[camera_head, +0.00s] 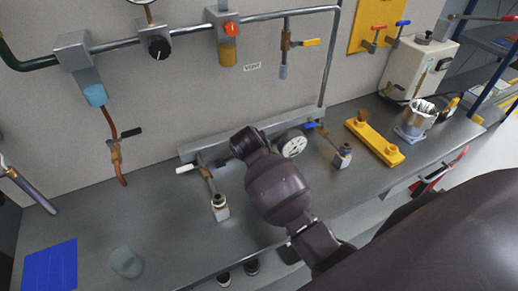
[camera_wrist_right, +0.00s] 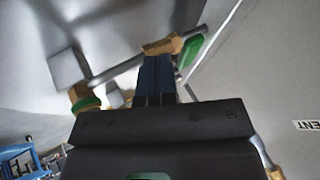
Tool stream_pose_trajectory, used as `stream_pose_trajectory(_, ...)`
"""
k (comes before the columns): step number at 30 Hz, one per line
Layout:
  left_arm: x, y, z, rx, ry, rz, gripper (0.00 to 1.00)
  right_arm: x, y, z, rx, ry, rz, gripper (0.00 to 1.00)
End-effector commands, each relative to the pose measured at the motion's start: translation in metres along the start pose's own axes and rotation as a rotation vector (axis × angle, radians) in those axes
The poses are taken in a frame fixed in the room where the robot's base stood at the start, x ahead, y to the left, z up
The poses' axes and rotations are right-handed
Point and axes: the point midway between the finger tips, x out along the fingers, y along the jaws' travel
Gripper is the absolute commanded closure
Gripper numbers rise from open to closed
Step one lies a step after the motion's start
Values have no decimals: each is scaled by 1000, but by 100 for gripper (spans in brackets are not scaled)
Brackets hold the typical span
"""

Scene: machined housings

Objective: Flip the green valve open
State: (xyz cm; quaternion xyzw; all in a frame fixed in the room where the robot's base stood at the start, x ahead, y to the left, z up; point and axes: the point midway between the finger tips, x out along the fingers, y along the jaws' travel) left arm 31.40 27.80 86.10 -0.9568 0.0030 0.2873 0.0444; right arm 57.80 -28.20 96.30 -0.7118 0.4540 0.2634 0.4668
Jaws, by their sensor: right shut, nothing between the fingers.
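In the right wrist view, a green handle (camera_wrist_right: 193,50) sits on a brass valve body (camera_wrist_right: 165,45) on a thin grey pipe. A second green part (camera_wrist_right: 87,103) shows on another brass piece at the lower left. My right gripper (camera_wrist_right: 157,60) is shut and empty, its blue fingertips just below the brass body and left of the first green handle. I cannot tell whether they touch. In the head view my right arm reaches over the bench; its fingers and the green valve do not show there. My left gripper is not in view.
A white-handled valve (camera_head: 187,168), a gauge (camera_head: 292,143) and a blue-handled valve (camera_head: 313,125) stand by the bench rail. A yellow block (camera_head: 376,142) and a metal beaker (camera_head: 417,119) are at right. A clear glass (camera_head: 126,262) stands at front left, beside a blue mat (camera_head: 49,267).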

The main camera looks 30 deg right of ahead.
Motion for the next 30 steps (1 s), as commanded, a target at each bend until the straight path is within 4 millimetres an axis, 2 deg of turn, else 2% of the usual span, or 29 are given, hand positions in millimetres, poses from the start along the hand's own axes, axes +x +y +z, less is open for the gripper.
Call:
stream_pose_trajectory(20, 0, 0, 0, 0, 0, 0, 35, -2, 1, 4, 4, 2, 3, 100)
stream_pose_trajectory(30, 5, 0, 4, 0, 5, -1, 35, 6, -13, 5, 68, 36, 37, 100)
